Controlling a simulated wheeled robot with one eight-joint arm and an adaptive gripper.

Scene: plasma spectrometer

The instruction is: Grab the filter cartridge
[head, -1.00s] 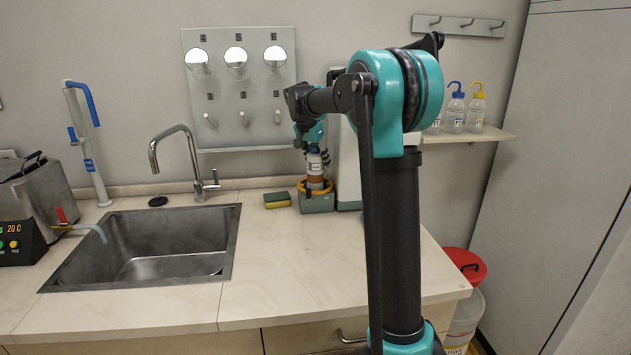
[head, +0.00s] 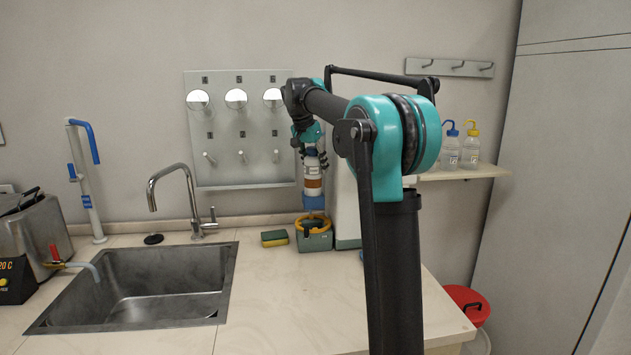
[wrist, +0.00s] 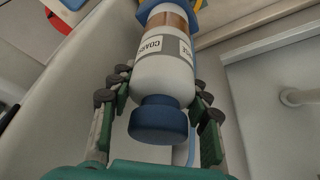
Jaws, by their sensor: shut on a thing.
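The filter cartridge (head: 313,182) is a white cylinder with an amber band, a grey label and blue ends. It hangs upright from my gripper (head: 311,153), above a green-grey holder (head: 316,240) with a yellow ring on top. Its blue lower end is just over the ring; I cannot tell if it is fully clear.
A yellow and green sponge (head: 274,238) lies left of the holder. The sink (head: 140,285) and tap (head: 175,195) are further left. A white panel (head: 239,130) hangs behind. Wash bottles (head: 460,146) stand on a shelf (head: 460,173) at right. The front counter is clear.

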